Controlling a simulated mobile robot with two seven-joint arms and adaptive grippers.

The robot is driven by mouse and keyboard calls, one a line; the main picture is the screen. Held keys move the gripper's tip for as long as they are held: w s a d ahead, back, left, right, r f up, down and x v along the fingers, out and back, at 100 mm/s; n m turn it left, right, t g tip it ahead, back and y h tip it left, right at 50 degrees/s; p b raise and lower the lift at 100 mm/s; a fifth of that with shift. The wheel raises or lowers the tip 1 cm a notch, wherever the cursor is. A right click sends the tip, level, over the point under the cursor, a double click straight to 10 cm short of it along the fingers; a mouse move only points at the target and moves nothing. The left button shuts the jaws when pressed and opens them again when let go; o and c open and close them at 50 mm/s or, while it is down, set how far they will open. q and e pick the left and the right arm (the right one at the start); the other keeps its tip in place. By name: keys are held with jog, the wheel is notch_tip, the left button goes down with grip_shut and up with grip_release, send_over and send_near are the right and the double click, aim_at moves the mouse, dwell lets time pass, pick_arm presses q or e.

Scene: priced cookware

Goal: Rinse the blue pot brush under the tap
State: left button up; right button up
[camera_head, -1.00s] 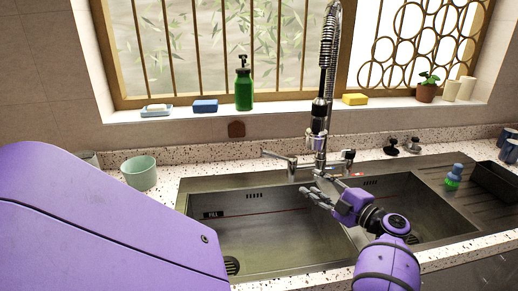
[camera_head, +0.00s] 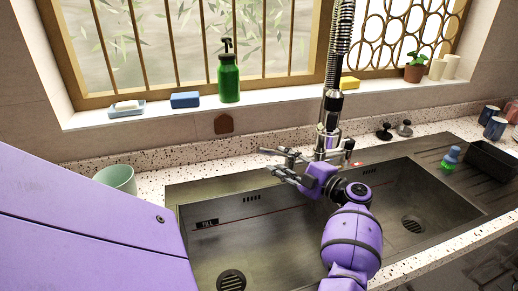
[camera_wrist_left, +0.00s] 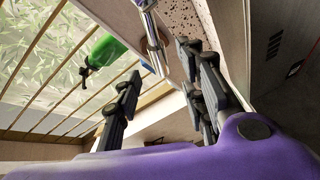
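My left gripper (camera_head: 282,168) is over the back of the sink, just in front of the tap (camera_head: 330,115) and close to its left lever. In the left wrist view its fingers (camera_wrist_left: 163,75) are apart with nothing held between them; the chrome tap (camera_wrist_left: 152,35) shows beyond them. I cannot tell whether a finger touches the tap. A small upright blue-and-green item (camera_head: 450,158) on the drainboard at the right may be the pot brush; it is too small to be sure. My right gripper is out of view.
The sink (camera_head: 240,235) has two empty basins. A black caddy (camera_head: 490,160) and mugs (camera_head: 494,128) stand at the right. A pale green pot (camera_head: 117,179) is at the left. A green bottle (camera_head: 229,78) and sponges (camera_head: 185,100) line the sill. My purple arm covers the lower left.

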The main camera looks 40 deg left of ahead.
aim_at(269, 153)
pick_arm(q)
jog(key=a+p, duration=0.1)
jog(key=a, duration=0.6)
jog(key=shift+a, duration=0.25)
grip_shut()
